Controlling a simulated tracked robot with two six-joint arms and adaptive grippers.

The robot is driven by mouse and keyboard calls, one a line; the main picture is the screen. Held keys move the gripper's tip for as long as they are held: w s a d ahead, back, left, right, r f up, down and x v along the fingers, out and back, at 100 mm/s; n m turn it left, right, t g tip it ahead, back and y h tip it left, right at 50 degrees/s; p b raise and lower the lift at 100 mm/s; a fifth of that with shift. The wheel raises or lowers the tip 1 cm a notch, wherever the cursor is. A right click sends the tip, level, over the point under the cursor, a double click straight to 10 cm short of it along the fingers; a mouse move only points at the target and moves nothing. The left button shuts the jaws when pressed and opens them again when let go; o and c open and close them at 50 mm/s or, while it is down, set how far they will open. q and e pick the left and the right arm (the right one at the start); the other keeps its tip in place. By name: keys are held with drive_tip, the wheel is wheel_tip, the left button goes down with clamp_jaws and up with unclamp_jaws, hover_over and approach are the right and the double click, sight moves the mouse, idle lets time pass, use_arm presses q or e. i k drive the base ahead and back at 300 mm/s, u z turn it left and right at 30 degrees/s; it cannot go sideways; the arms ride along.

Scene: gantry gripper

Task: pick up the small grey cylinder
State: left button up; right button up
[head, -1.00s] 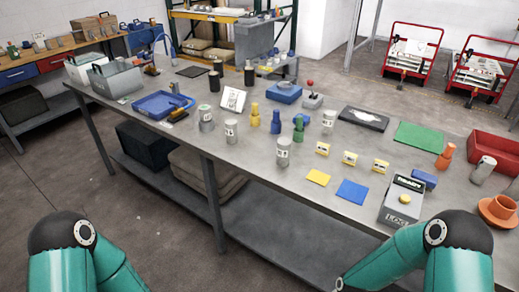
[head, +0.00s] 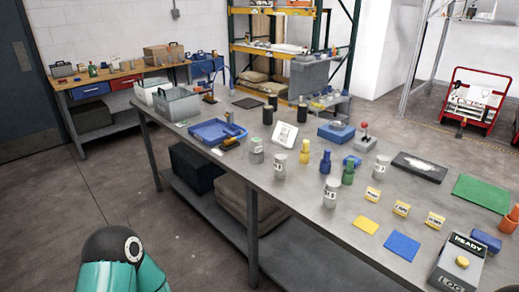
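Several small grey cylinders with pale labels stand upright on the long grey table. One (head: 256,150) is near the blue tray, one (head: 280,165) is just right of it, one (head: 331,193) is near the front edge, and one (head: 382,167) stands farther right. I cannot tell which of them the task means. Part of my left arm shows at the bottom left, off the table, but its gripper is out of view. My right arm and gripper are out of view.
Yellow (head: 304,152), blue (head: 325,162) and green (head: 348,172) bottle-like pieces stand among the cylinders. A blue tray (head: 208,132), yellow card (head: 367,225), blue card (head: 402,246) and grey READY box (head: 458,264) lie around. The table's front edge is mostly clear.

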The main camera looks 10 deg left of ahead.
sight(256, 142)
drive_tip(key=z, duration=0.4)
drive_tip(key=i, duration=0.2)
drive_tip(key=u, duration=3.15)
drive_tip(key=k, duration=1.25)
drive_tip(key=z, duration=0.35)
drive_tip(key=i, duration=0.95)
drive_tip(key=z, duration=0.95)
drive_tip(key=i, duration=0.5)
drive_tip(key=z, duration=0.35)
